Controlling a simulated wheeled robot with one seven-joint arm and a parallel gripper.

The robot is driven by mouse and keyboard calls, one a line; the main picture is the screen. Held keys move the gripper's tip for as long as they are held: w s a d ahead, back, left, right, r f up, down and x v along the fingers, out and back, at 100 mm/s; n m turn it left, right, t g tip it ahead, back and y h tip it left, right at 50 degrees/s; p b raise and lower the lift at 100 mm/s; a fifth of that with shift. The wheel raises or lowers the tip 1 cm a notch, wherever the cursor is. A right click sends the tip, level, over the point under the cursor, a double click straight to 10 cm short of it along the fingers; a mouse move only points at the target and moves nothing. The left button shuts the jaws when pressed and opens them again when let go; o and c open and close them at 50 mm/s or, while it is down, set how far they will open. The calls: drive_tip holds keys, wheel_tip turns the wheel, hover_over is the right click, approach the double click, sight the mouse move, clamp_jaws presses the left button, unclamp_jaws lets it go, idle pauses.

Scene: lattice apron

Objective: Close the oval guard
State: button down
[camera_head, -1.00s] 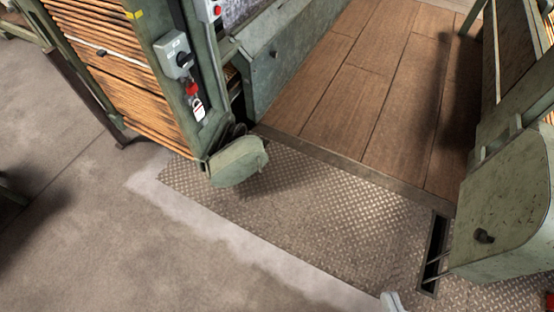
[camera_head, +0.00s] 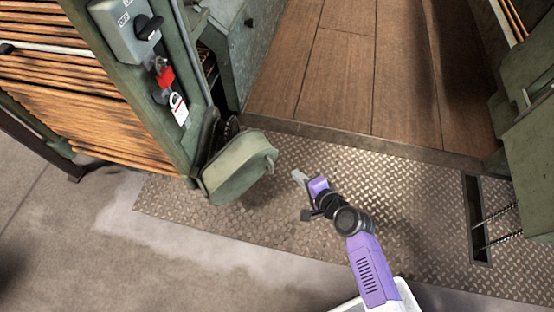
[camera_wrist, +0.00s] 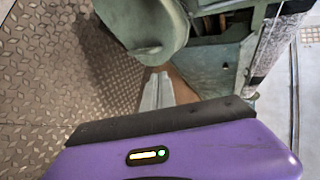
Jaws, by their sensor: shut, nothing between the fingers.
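The oval guard (camera_head: 240,166) is a rounded green metal cover at the foot of the green machine post. It stands swung out from the post, with a dark toothed gear (camera_head: 230,128) showing behind it. In the wrist view the guard (camera_wrist: 150,22) is at the top centre, just beyond my fingers. My gripper (camera_head: 298,176) is shut and empty, a little to the right of the guard and apart from it in the head view. Its closed fingertips also show in the wrist view (camera_wrist: 158,82). The guard's hinge is not clear.
A grey switch box (camera_head: 130,28) and a red padlock with a white tag (camera_head: 170,84) are on the post above the guard. Diamond-plate floor (camera_head: 350,180) around my arm is mostly clear. A slot with chains (camera_head: 478,220) lies at the right.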

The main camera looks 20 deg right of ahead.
drive_tip(key=w, duration=0.2)
drive_tip(key=b, duration=0.3)
approach(272, 150)
wheel_tip(272, 150, down, 3)
drive_tip(key=w, duration=0.3)
drive_tip(key=shift+w+a+b, duration=0.3)
drive_tip(key=shift+w+a, duration=0.05)
drive_tip(key=shift+a, duration=0.05)
drive_tip(key=shift+w+a, duration=0.15)
drive_tip(key=shift+w, duration=0.65)
drive_tip(key=shift+w+f+b, duration=0.1)
drive_tip(key=shift+w+b, duration=0.05)
drive_tip(key=shift+b, duration=0.2)
